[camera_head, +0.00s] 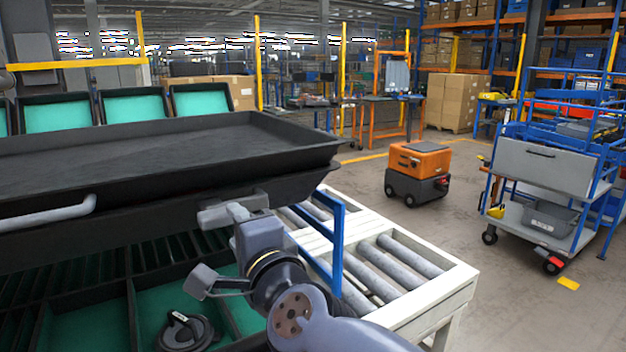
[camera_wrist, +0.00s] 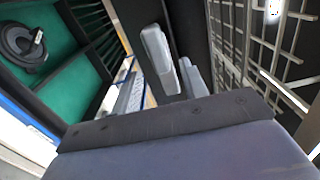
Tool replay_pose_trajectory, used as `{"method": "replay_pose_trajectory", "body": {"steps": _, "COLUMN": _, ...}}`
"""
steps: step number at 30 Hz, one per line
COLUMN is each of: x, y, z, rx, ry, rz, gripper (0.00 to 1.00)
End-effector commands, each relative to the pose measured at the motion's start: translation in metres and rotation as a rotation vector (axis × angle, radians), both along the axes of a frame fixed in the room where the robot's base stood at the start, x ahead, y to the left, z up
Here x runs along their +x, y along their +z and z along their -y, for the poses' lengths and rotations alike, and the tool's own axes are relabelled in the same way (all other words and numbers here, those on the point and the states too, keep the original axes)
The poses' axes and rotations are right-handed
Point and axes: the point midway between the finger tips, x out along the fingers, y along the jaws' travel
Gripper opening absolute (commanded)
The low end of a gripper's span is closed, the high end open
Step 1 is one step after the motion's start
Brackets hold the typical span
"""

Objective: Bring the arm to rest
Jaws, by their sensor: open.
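My gripper (camera_head: 232,208) is in the middle of the head view, right by the lower front side of a large black tray (camera_head: 258,128). Its pale fingers are apart; whether they touch the tray is unclear. In the wrist view my gripper (camera_wrist: 178,68) shows its two grey fingers with a gap between them and nothing seen held. My arm reaches in from the bottom of the head view, bent at the wrist. Part of the gripper is hidden by its own wrist.
Below the tray are teal-lined compartments; one holds a black coiled item (camera_head: 186,330), also in the wrist view (camera_wrist: 22,42). A blue frame (camera_head: 337,245) and a roller conveyor (camera_head: 440,285) stand close right of my arm. Floor beyond is open around an orange-topped cart (camera_head: 420,160).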

Motion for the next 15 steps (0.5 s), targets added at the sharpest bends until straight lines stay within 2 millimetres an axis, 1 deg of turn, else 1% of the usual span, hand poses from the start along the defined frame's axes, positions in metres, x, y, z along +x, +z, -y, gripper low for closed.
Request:
{"method": "replay_pose_trajectory", "body": {"steps": 1, "x": -0.008, "y": 0.003, "z": 0.004, "rx": 0.002, "ry": 0.001, "rz": 0.000, "gripper": 0.42}}
{"method": "replay_pose_trajectory", "body": {"steps": 3, "x": -0.017, "y": 0.004, "z": 0.010, "rx": 0.002, "ry": 0.001, "rz": 0.000, "gripper": 0.42}}
{"method": "replay_pose_trajectory", "body": {"steps": 6, "x": -0.029, "y": 0.004, "z": 0.018, "rx": 0.002, "ry": 0.001, "rz": 0.001, "gripper": 0.42}}
{"method": "replay_pose_trajectory", "body": {"steps": 7, "x": -0.031, "y": 0.002, "z": 0.019, "rx": 0.001, "ry": 0.001, "rz": 0.000, "gripper": 0.42}}
{"method": "replay_pose_trajectory", "body": {"steps": 8, "x": -0.023, "y": -0.003, "z": 0.014, "rx": -0.001, "ry": -0.001, "rz": -0.001, "gripper": 0.42}}
{"method": "replay_pose_trajectory", "body": {"steps": 9, "x": -0.017, "y": -0.004, "z": 0.010, "rx": -0.002, "ry": -0.001, "rz": -0.001, "gripper": 0.42}}
{"method": "replay_pose_trajectory", "body": {"steps": 15, "x": 0.010, "y": -0.004, "z": -0.006, "rx": -0.002, "ry": -0.001, "rz": -0.001, "gripper": 0.42}}
